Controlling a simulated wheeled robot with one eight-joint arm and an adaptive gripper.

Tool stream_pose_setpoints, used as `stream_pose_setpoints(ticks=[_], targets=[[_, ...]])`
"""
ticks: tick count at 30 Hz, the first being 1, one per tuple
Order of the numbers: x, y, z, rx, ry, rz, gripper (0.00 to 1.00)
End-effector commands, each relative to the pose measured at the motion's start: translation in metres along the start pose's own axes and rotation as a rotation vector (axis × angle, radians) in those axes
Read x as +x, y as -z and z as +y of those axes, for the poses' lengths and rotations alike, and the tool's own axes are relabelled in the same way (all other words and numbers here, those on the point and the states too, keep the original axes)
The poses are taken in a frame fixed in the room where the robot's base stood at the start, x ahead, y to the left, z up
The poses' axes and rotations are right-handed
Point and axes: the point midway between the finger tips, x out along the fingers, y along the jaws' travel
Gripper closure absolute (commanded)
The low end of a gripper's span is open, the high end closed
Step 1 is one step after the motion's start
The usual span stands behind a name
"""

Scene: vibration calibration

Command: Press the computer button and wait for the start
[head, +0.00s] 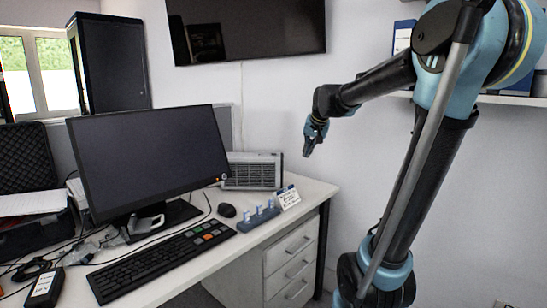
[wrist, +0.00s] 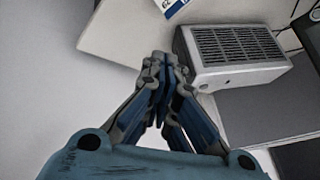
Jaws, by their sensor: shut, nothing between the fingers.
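The computer may be the light grey box with a grille (head: 252,172) behind the monitor; it also shows at the upper right of the wrist view (wrist: 232,50). A small dark round spot (wrist: 228,83) is on its side; I cannot tell if this is the button. The monitor (head: 150,155) has a dark screen and a small orange dot at its lower right corner. My gripper (head: 308,152) is shut and empty in the air, above and right of the box. In the wrist view its fingertips (wrist: 161,58) are left of the box, apart from it.
On the white desk (head: 232,246) are a keyboard (head: 160,262), a mouse (head: 227,210), a blue-grey holder with small upright pieces (head: 258,217) and a small sign (head: 287,197). A wall screen (head: 246,28) hangs above. The air around my gripper is clear.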

Motion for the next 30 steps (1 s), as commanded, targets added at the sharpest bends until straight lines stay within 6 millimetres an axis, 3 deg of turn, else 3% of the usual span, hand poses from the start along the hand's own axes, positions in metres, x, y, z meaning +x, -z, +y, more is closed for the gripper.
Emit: stream_pose_setpoints(ticks=[3, 9, 15, 21, 30], targets=[[0.014, 0.043, -0.037, 0.031, 0.041, 0.031, 1.00], [0.042, 0.106, -0.098, 0.088, 0.113, 0.082, 1.00], [0.066, 0.147, -0.145, 0.134, 0.170, 0.115, 1.00], [0.077, 0.163, -0.165, 0.156, 0.196, 0.129, 1.00], [0.078, 0.164, -0.167, 0.159, 0.198, 0.130, 1.00]])
